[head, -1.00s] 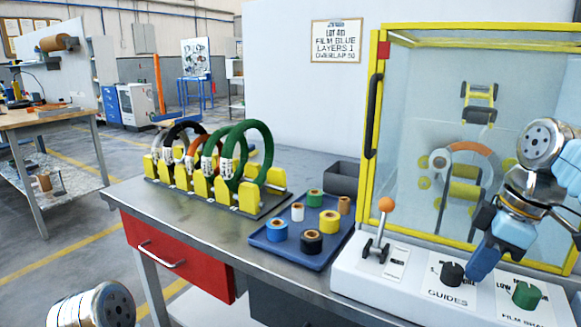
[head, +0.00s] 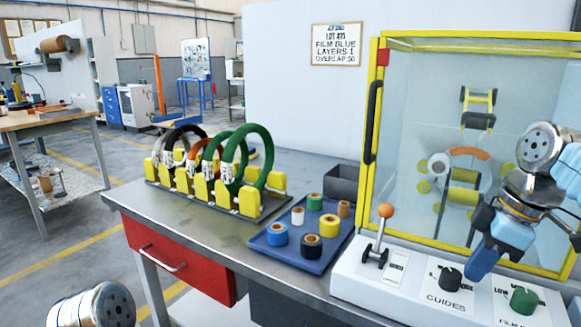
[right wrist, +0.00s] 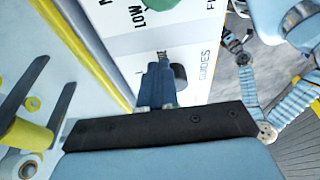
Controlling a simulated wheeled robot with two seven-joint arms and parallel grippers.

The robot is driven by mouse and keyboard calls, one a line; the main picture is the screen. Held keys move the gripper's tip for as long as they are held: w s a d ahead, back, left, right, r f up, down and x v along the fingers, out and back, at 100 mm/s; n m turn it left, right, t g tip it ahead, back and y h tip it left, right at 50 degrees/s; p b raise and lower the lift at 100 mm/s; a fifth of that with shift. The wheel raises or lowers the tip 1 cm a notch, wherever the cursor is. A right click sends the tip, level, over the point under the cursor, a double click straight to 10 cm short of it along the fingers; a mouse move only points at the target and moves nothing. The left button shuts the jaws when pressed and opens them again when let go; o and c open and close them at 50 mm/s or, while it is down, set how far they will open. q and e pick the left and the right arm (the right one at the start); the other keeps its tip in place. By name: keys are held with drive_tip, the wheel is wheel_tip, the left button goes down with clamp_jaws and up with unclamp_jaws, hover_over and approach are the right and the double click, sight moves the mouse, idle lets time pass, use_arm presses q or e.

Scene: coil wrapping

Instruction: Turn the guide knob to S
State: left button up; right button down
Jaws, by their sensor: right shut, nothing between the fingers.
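The guide knob (head: 449,278) is black and sits on the white "GUIDES" plate (head: 443,299) of the control panel. In the right wrist view the guide knob (right wrist: 181,78) is partly hidden behind my fingers. I cannot read its size marks or tell which way it points. My right gripper (head: 469,261) is shut and empty, just above and right of the knob in the head view. Its fingers also show in the right wrist view (right wrist: 160,60), over the plate beside the knob; I cannot tell whether they touch it. My left gripper is out of view.
A green knob (head: 523,301) stands to the right, and an orange-balled lever (head: 386,211) to the left. The yellow-framed glass case (head: 374,100) rises behind. A blue tray (head: 257,239) with tape rolls and a rack of coils (head: 215,190) occupy the bench.

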drive_tip(key=shift+d+r, duration=0.2)
drive_tip(key=shift+r, duration=0.05)
wheel_tip(320, 180, up, 4)
drive_tip(key=shift+r+p, duration=0.15)
drive_tip(key=shift+p, duration=0.4)
drive_tip(key=shift+r, duration=0.55)
